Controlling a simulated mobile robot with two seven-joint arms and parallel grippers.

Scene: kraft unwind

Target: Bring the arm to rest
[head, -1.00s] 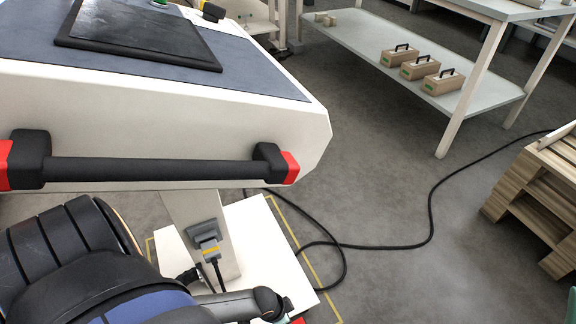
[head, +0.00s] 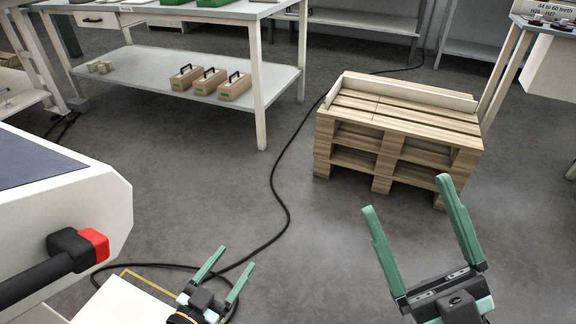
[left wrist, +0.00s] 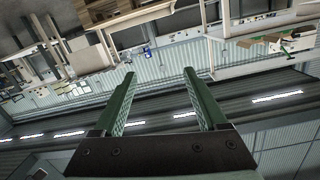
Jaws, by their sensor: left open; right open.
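My left gripper (head: 237,257) is low in the head view, just right of the white machine's base, with its two green fingers apart and nothing between them. It also shows in the left wrist view (left wrist: 159,73), open and empty, with the room tilted beyond it. My right gripper (head: 405,195) is at the lower right of the head view, in front of the pallet stack. Its green fingers are wide apart and empty. Most of both arms is outside the head view.
The white machine (head: 95,205) with its black-and-red handle stands at the left edge. A wooden pallet stack (head: 395,125) stands right of centre. A workbench (head: 150,75) with several boxes on its lower shelf is behind. A black cable (head: 275,190) crosses the otherwise clear grey floor.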

